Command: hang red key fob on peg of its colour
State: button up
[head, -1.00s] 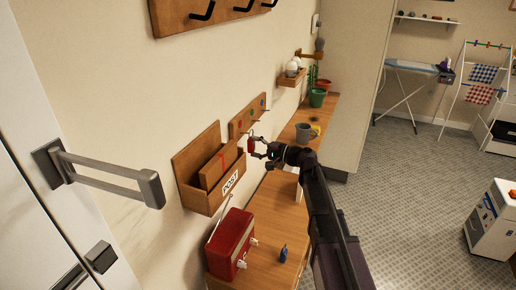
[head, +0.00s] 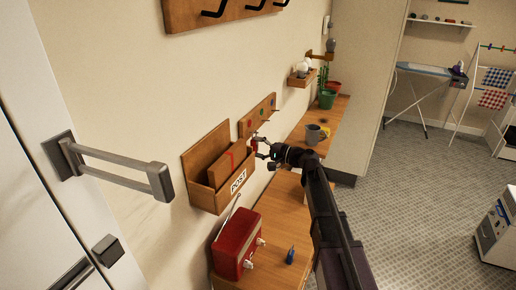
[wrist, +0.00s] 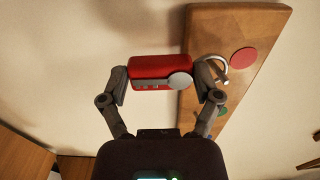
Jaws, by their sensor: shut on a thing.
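My gripper (wrist: 163,80) is shut on the red key fob (wrist: 150,68), a red block lying across between the two fingers. A metal ring (wrist: 207,60) shows at the fob's right end, beside the right finger. Behind it is the wooden peg board (wrist: 232,25) with a red disc (wrist: 243,58) and a green disc (wrist: 221,112). Near the ring a short peg shows, but I cannot tell whether the ring is around it. In the head view my gripper (head: 260,146) and the fob (head: 254,145) are just below the near end of the peg board (head: 256,116).
A wooden post box (head: 208,198) with a parcel hangs on the wall close to my gripper. A red radio (head: 236,243) and a small blue object (head: 290,256) stand on the bench below.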

dwell(0.4)
jog(key=o, duration=1)
jog(key=shift+d, duration=0.15)
jog(key=shift+v, duration=5.9)
